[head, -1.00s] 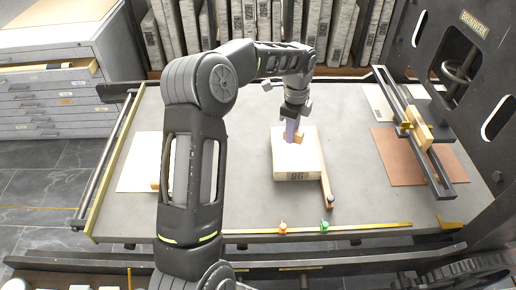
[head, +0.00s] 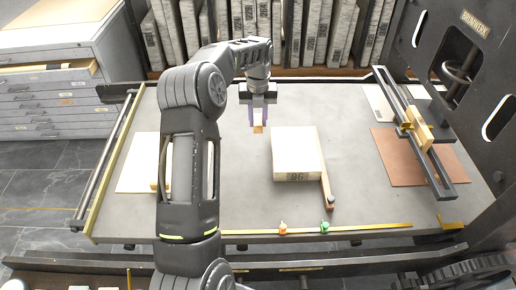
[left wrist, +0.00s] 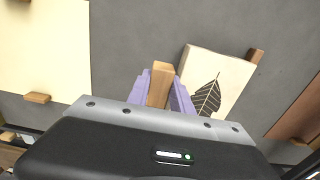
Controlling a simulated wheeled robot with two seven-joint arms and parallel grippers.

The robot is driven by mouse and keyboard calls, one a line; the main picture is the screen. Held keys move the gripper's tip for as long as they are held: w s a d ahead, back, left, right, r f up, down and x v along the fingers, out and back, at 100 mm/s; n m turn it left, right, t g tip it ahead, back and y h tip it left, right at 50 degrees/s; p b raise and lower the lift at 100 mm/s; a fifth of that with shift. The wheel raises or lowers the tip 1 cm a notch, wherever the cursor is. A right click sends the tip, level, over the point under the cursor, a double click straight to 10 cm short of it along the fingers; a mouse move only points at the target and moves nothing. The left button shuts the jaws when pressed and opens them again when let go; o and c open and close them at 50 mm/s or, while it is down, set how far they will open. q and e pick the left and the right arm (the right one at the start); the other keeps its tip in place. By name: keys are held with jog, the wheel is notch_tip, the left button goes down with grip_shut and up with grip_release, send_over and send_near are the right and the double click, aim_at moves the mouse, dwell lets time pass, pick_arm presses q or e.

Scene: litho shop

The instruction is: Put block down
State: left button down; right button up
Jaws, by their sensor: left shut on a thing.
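My left gripper (head: 259,122) is shut on a small wooden block (head: 258,129) and holds it above the grey table, just left of a pale slab marked 96 (head: 297,155). In the left wrist view the block (left wrist: 160,84) stands between the two purple fingers (left wrist: 161,95). The slab (left wrist: 215,80) there bears a dark leaf print on its face. How high the block is above the table is hard to tell. My right gripper is not in view.
A wooden stick (head: 327,188) lies at the slab's right edge. A white sheet (head: 138,162) lies at left, a copper-coloured plate (head: 393,160) under a rail frame (head: 415,130) at right. Orange (head: 283,227) and green (head: 324,227) pieces sit in front.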

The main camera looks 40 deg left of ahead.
pick_arm(q)
jog(key=shift+f, duration=0.1)
jog(key=p, duration=0.1)
send_over(258, 148)
jog(key=shift+w+a+f, duration=0.1)
jog(key=shift+f, duration=2.95)
notch_tip(258, 148, down, 3)
jog(key=shift+p, duration=0.4)
jog(key=shift+f, duration=0.35)
